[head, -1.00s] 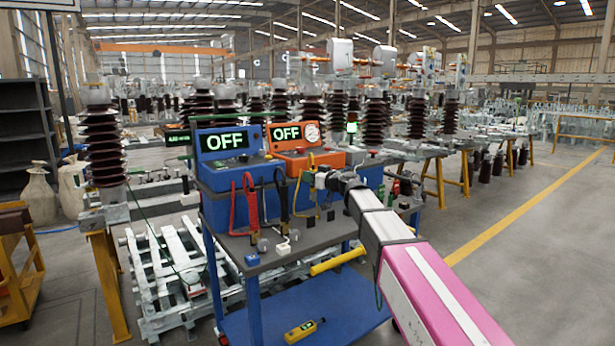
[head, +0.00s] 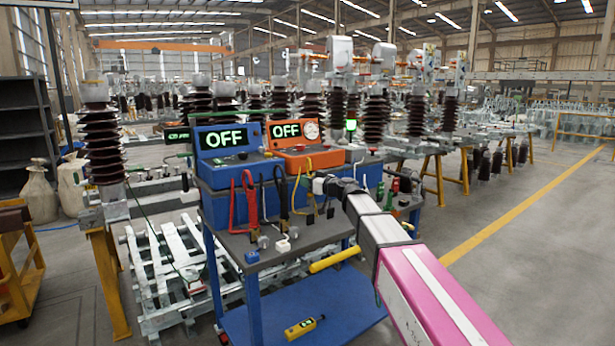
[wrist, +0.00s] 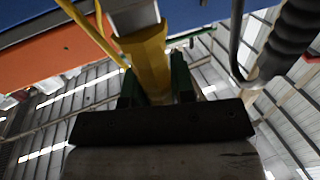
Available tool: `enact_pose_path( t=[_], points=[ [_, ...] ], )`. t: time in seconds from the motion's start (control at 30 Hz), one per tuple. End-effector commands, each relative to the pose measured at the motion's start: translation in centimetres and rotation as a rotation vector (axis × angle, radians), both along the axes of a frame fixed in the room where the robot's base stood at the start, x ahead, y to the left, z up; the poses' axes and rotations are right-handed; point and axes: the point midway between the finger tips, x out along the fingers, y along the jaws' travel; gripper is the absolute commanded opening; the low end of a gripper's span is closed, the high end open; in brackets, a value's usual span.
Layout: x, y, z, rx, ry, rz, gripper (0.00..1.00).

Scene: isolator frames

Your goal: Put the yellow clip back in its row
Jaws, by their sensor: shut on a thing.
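The yellow clip (wrist: 151,62) is between the green-padded fingers of my gripper (wrist: 156,84) in the wrist view, with its grey end pointing up and away. My gripper is shut on it. A thin yellow lead runs beside it at upper left. In the head view my gripper (head: 318,186) is at the front of the blue bench unit, right of the hanging red clip (head: 246,205) and black clip (head: 283,197). The yellow clip is small there and partly hidden by my gripper; whether it touches a holder cannot be told.
A blue tester (head: 228,143) and an orange tester (head: 294,140), both reading OFF, stand on the bench unit. The grey worktop (head: 275,262) below carries small parts. A yellow handheld box (head: 303,328) lies on the blue lower shelf (head: 350,300). Open floor lies to the right.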

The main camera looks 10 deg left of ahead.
Motion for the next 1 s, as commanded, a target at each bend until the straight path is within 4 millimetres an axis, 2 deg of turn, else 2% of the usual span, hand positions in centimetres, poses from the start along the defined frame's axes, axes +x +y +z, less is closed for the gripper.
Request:
enact_pose_path(
  t=[0.2,0.4,1.0],
  points=[
    [0.0,0.0,-1.7,0.0,0.0,0.0,0.0],
    [0.0,0.0,-2.5,0.0,0.001,0.0,0.0],
    [0.0,0.0,-2.7,0.0,0.0,-0.001,0.0]
  ],
)
